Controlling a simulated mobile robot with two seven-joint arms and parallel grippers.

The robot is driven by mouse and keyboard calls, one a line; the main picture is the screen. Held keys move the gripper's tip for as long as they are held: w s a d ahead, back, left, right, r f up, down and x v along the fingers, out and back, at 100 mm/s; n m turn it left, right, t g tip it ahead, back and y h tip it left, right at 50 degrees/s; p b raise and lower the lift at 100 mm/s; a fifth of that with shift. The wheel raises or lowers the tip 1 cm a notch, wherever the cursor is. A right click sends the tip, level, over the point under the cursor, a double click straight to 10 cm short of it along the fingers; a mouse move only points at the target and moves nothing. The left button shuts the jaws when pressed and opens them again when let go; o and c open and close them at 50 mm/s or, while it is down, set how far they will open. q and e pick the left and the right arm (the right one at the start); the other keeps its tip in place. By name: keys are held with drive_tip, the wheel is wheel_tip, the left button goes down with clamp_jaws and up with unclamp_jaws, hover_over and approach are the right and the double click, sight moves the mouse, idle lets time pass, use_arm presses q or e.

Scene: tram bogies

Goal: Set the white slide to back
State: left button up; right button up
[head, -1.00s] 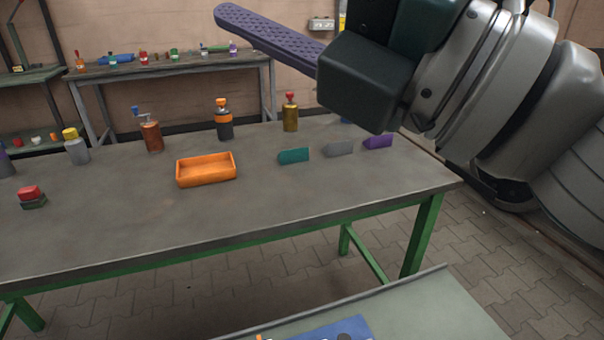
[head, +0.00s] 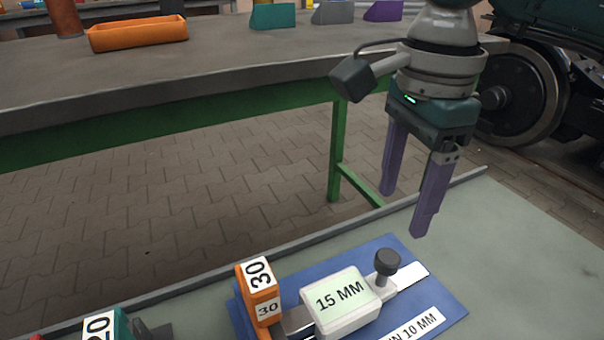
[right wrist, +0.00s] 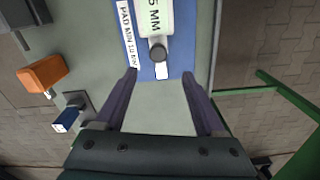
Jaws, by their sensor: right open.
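The white slide (head: 338,303) is a block marked "15 MM" on a pale rail over a blue plate (head: 408,250). A dark round knob (head: 387,262) stands at its right end. An orange block marked "30" (head: 259,290) stands at the slide's left. My right gripper (head: 404,212) is open and empty, its purple fingers pointing down above the plate's far right side. In the right wrist view the white slide (right wrist: 154,18) is cut by the top edge, and its knob (right wrist: 157,50) lies just beyond the open fingertips (right wrist: 159,74). My left gripper is out of view.
A teal block marked "20" (head: 108,327) is at the lower left. A grey bench (head: 230,70) with an orange tray (head: 138,34) stands behind, across a paved gap. The near table (head: 530,255) is clear right of the blue plate.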

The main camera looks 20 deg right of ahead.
sight(389, 255)
wheel_tip(389, 255, down, 10)
drive_tip(key=b, duration=0.2)
drive_tip(key=shift+s+r+b, duration=0.15)
drive_tip(key=shift+r+b, duration=0.05)
drive_tip(key=shift+b, duration=0.2)
clamp_jaws()
idle(1.1)
